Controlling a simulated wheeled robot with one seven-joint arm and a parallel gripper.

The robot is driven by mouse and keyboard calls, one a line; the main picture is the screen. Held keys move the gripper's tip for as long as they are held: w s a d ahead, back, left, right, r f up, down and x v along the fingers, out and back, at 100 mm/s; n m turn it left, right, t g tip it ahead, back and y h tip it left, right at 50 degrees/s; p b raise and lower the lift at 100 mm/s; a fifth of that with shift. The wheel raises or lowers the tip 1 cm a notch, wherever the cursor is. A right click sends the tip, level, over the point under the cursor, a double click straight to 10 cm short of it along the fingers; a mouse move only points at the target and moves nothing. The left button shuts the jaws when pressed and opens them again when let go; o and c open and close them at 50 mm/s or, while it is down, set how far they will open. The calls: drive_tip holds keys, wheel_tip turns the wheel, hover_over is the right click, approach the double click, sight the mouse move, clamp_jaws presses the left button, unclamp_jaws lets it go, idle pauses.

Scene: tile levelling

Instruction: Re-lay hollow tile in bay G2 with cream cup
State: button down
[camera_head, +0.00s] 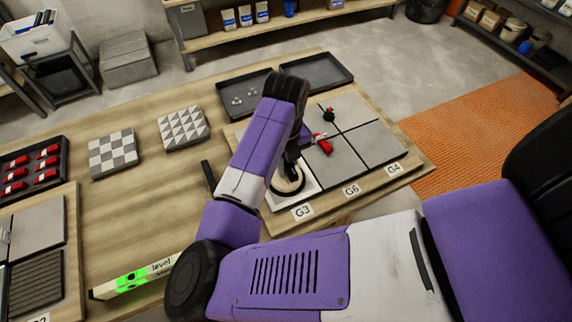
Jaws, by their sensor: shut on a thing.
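My gripper (292,160) points down over the pale front-left tile (304,187) of the right-hand panel, behind the label G3 (302,211). It is shut on a pale, cream-looking thing, which seems to be the cream cup (291,174); my arm hides much of it. A dark curved ring shows around its lower part. I cannot tell whether the cup touches the tile. Grey tiles (374,145) fill other bays, with labels G6 (351,190) and G4 (394,169). A cut-off label ending in 2 (38,319) shows at the bottom left.
A green-lit level (134,277) lies at the front. Patterned tile stacks (183,128) and a tray of red pieces (63,161) stand left. Bare wood lies between.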

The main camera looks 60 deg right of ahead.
drive_tip(key=c, duration=1.2)
unclamp_jaws()
drive_tip(key=shift+r+b, duration=0.3)
drive_tip(key=shift+r, duration=3.65)
